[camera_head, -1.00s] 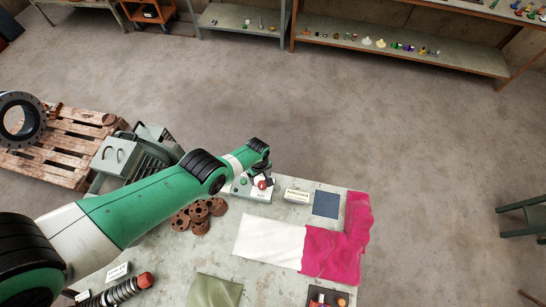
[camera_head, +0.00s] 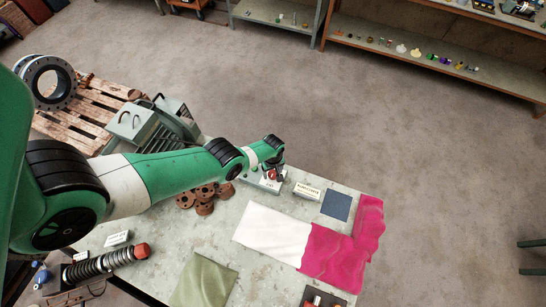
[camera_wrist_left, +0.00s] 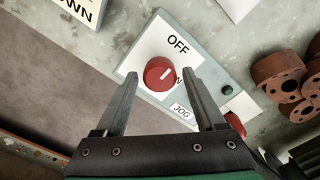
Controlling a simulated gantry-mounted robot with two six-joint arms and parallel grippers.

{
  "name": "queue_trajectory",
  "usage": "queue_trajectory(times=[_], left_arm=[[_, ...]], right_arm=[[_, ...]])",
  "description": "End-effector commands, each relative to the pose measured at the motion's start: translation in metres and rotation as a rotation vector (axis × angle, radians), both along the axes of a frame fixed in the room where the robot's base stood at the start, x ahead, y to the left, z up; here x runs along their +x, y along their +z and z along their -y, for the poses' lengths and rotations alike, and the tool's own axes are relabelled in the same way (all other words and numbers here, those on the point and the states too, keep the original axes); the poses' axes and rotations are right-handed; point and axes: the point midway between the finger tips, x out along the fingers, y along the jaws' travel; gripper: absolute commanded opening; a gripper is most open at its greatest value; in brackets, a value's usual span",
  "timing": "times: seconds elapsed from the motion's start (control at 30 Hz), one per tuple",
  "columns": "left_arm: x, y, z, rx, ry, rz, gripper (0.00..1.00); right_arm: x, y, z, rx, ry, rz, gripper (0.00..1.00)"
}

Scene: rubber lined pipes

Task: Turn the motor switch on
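The switch panel (camera_wrist_left: 205,68) is a light grey-green box with a white plate marked OFF above a round red knob (camera_wrist_left: 158,74). The knob has a short white mark slanting to the upper right, toward OFF. A lower label is partly covered by my finger. A JOG label, a green button (camera_wrist_left: 227,90) and another red control (camera_wrist_left: 235,124) sit beside it. My left gripper (camera_wrist_left: 161,76) is open, its fingers on either side of the knob; contact is not clear. In the head view my left gripper (camera_head: 274,168) is over the panel (camera_head: 263,186) at the table's back edge. My right gripper is not in view.
Rusty flanges (camera_head: 204,196) lie left of the panel. A sign (camera_head: 307,191), a blue square (camera_head: 336,205) and white cloth (camera_head: 272,229) and pink cloth (camera_head: 335,250) are to the right. A grey motor unit (camera_head: 150,125) stands behind my arm.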

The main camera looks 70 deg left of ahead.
Motion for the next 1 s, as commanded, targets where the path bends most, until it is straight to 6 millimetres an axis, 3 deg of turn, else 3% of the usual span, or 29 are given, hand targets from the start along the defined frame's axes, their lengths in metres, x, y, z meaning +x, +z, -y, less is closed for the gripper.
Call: queue_trajectory(times=[0.03,0.37,0.73,1.0], left_arm=[[0.0000,0.0000,0.0000,0.000,0.000,0.000,0.60],[0.0000,0.0000,0.0001,0.000,0.000,0.000,0.01],[-0.0001,-0.0001,0.0001,0.000,-0.045,-0.001,0.00],[0.0000,-0.0001,0.0001,0.000,-0.203,-0.001,0.00]], right_arm=[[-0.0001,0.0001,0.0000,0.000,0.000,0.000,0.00],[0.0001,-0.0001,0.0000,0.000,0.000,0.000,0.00],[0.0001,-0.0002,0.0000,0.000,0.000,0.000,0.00],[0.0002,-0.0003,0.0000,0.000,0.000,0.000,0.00]])
